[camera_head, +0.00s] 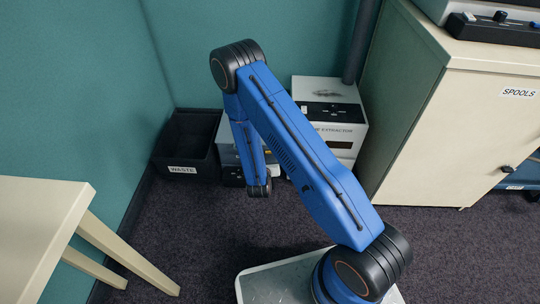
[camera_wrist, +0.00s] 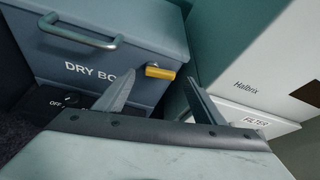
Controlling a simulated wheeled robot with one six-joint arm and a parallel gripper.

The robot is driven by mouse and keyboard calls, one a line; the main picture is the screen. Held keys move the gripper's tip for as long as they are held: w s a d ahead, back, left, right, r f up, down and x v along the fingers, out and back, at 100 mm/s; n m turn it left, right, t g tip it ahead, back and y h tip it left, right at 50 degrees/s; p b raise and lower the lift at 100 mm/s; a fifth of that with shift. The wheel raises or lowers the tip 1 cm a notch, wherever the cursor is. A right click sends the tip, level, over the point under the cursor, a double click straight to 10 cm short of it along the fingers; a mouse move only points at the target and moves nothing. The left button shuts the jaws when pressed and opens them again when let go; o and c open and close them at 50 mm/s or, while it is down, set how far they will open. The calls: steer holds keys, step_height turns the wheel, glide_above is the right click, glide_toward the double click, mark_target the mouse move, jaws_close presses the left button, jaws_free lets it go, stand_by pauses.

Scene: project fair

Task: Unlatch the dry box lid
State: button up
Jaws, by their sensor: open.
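The blue-grey dry box (camera_wrist: 95,88) fills the upper left of the wrist view, with "DRY BO" readable and the rest of the word hidden behind a finger. A silver bar handle (camera_wrist: 80,36) is on its upper part. A yellow latch (camera_wrist: 160,73) sticks out near its right edge. My gripper (camera_wrist: 158,88) is open and empty. In that picture the latch lies between its two fingertips; I cannot tell whether they touch it. In the head view my arm covers most of the dry box, and the gripper itself is hidden.
A white unit marked "Halbrix" (camera_wrist: 255,62) with a FILTER label stands close on the right. A black panel marked OFF (camera_wrist: 60,104) is below the dry box. The head view shows a black waste bin (camera_head: 185,150), a white extractor (camera_head: 345,118), a spools cabinet (camera_head: 450,130) and a table (camera_head: 40,215).

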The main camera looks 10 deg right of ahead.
mark_target(271, 153)
steer(key=shift+x, duration=1.6)
steer(key=c, duration=1)
steer(key=shift+d+f+m+y, duration=0.15)
steer(key=shift+m+y, duration=0.15)
steer(key=shift+m, duration=0.2)
steer(key=shift+c, duration=0.2)
steer(key=shift+m+y, duration=0.3)
steer(key=shift+m, duration=0.2)
steer(key=o, duration=1)
steer(key=shift+o, duration=0.2)
steer(key=shift+s, duration=0.1)
